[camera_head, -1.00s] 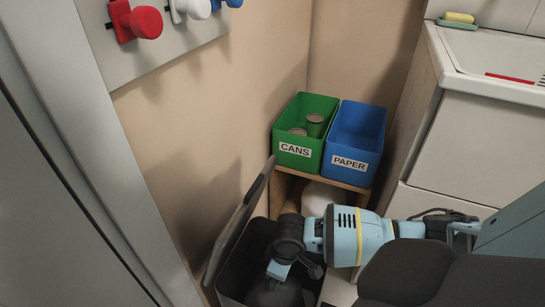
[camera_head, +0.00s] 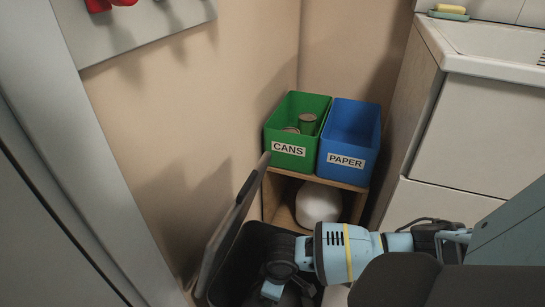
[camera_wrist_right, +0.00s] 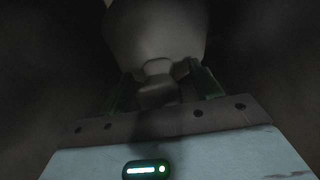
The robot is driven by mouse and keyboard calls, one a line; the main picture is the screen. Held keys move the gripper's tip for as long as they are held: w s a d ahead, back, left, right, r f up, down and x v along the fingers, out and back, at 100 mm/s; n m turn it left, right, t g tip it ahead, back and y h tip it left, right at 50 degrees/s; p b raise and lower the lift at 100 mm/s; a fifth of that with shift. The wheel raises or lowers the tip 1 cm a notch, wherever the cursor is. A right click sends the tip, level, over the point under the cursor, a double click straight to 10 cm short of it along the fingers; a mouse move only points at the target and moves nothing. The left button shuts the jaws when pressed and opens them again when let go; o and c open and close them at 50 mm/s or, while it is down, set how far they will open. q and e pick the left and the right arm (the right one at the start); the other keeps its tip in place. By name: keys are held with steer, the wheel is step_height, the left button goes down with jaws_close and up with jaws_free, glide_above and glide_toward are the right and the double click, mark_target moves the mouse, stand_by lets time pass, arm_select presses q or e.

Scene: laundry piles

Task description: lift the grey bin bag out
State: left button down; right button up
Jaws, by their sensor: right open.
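The grey bin bag (camera_wrist_right: 155,38) fills the upper middle of the right wrist view. Its bunched, knotted neck (camera_wrist_right: 156,80) sits between the two fingers of my right gripper (camera_wrist_right: 160,90), which are open with one on each side. In the head view my right arm reaches from the right down into a dark bin (camera_head: 237,258), and my right gripper (camera_head: 285,296) is inside it near the picture's bottom edge. The bin's lid (camera_head: 230,220) stands open, tilted toward the wall. In the head view the bag is mostly hidden by the arm. My left gripper is not seen.
A low wooden shelf (camera_head: 318,182) behind the bin bears a green CANS box (camera_head: 287,148) and a blue PAPER box (camera_head: 345,158). A white jug (camera_head: 318,203) stands below them. A white sink cabinet (camera_head: 480,130) is at right; a wall is close at left.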

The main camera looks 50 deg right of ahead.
steer(key=shift+c, duration=0.6)
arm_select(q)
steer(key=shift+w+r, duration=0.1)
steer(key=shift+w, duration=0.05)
arm_select(e)
jaws_close()
